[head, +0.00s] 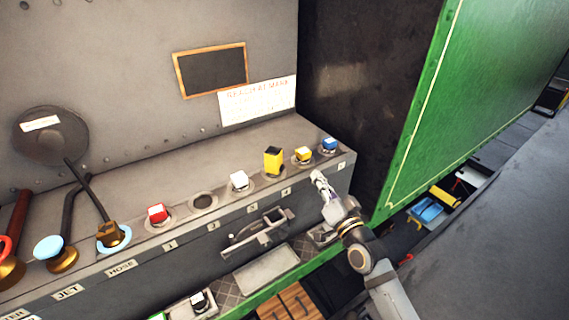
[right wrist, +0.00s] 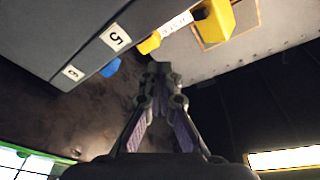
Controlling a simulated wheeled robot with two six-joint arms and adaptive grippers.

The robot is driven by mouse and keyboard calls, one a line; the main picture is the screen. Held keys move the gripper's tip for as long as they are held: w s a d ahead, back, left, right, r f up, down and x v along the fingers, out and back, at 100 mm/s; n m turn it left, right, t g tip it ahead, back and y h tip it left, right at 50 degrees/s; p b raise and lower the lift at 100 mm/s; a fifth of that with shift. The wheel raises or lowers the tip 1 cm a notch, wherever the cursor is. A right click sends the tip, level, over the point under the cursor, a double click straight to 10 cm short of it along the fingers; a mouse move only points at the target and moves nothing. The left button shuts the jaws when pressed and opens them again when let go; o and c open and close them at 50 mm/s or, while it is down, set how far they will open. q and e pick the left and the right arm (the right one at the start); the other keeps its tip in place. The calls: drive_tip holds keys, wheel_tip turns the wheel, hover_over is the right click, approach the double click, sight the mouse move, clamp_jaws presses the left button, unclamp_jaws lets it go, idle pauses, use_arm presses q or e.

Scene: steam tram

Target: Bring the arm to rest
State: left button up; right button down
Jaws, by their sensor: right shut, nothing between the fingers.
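My right arm comes in from the lower right in the head view. Its gripper (head: 318,180) is shut and empty, in front of the right end of the grey console (head: 215,240), near the yellow and blue pieces. In the right wrist view the fingertips (right wrist: 160,70) meet, with nothing between them. My left gripper is in neither view.
On the console stand a red piece (head: 157,213), a white piece (head: 239,180), a tall yellow piece (head: 272,158), a small yellow piece (head: 303,154) and a blue piece (head: 329,144). Levers stand at left. A green panel (head: 480,90) rises on the right.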

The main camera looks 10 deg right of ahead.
idle(0.3)
drive_tip(key=s+a+f+n+g, duration=0.3)
drive_tip(key=s+f+g, duration=0.15)
drive_tip(key=f, duration=0.35)
drive_tip(key=s+d+f+n+g+h, duration=0.25)
drive_tip(key=s+f+g, duration=0.35)
drive_tip(key=s, duration=0.4)
drive_tip(key=s+d+f+n+g+h, duration=0.1)
drive_tip(key=s+d+f+g+h, duration=0.15)
drive_tip(key=s+f+g, duration=0.5)
drive_tip(key=s+d+f+y+b, duration=0.1)
drive_tip(key=s+d+f, duration=0.15)
drive_tip(key=f, duration=1.15)
drive_tip(key=s+d+f+b, duration=0.1)
drive_tip(key=s+f, duration=0.2)
drive_tip(key=f, duration=1.2)
drive_tip(key=s+f, duration=1.4)
drive_tip(key=s, duration=0.3)
drive_tip(key=shift+d+f+b, duration=0.2)
drive_tip(key=shift+d+b, duration=0.15)
drive_tip(key=shift+d, duration=0.05)
